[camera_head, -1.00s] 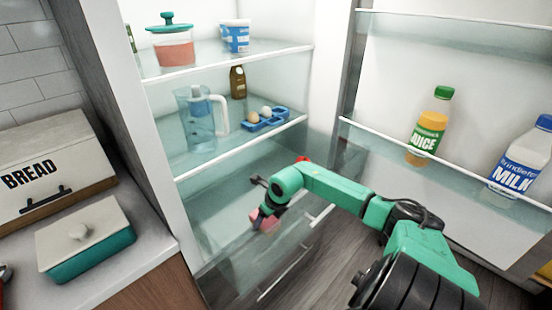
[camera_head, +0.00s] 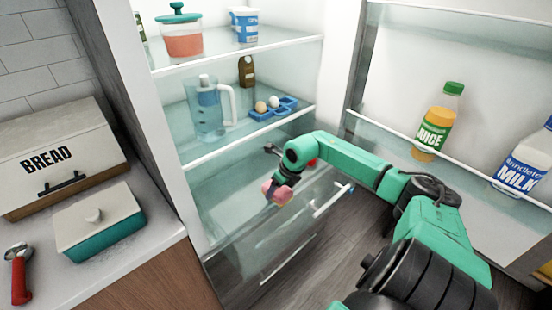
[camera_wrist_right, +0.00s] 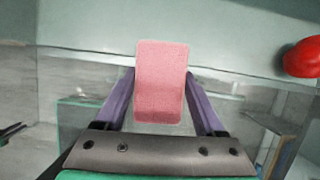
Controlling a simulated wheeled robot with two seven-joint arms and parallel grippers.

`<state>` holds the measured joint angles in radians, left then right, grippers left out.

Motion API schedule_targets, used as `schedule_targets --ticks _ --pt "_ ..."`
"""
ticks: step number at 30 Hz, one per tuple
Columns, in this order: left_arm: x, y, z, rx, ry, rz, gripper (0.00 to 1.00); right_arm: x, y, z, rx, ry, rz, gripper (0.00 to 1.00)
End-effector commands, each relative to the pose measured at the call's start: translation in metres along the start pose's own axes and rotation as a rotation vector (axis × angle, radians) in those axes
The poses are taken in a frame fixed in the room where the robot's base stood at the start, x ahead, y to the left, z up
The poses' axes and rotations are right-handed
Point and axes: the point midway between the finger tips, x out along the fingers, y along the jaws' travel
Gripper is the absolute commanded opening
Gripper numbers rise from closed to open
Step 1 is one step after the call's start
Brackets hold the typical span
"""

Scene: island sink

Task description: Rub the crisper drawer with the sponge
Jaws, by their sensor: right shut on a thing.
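A pink sponge (camera_head: 277,192) is held in my right gripper (camera_head: 283,184), in front of the lower part of the open fridge. In the right wrist view the sponge (camera_wrist_right: 161,82) stands between the two purple fingers of the gripper (camera_wrist_right: 160,100), which are shut on it. The clear crisper drawer (camera_head: 265,235) is at the fridge bottom, with the sponge over it. I cannot tell whether the sponge touches the drawer. My left gripper is not in view.
A red round thing (camera_wrist_right: 302,57) lies right of the sponge in the right wrist view. A jug (camera_head: 208,110) and an egg holder (camera_head: 272,108) stand on the shelf above. The open fridge door holds juice (camera_head: 434,125) and milk (camera_head: 525,165). A bread box (camera_head: 55,155) is on the left counter.

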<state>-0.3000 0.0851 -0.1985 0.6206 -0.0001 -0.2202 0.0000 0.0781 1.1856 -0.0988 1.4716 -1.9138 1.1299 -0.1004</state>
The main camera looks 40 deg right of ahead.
Motion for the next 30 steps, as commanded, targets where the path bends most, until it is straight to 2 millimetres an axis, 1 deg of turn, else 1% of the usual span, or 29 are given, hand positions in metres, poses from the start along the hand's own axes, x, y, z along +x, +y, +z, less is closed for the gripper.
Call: schedule_targets --ticks 1,6,24,26,28,30 --pt "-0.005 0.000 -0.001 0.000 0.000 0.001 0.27 -0.007 -0.002 0.003 0.000 0.000 -0.001 0.27" --pt "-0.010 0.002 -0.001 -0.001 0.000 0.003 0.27 -0.016 -0.004 0.008 0.000 0.000 0.000 0.27" --pt "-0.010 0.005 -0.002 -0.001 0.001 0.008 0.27 -0.018 -0.005 0.009 0.001 -0.001 0.000 0.27" --pt "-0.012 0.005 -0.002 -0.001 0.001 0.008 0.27 -0.023 -0.005 0.011 0.000 -0.002 0.000 0.27" --pt "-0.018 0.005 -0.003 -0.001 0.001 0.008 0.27 -0.036 -0.006 0.018 0.000 -0.004 -0.001 0.27" --pt "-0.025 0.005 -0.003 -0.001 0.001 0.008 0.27 -0.053 -0.007 0.025 0.000 -0.004 -0.002 0.27"
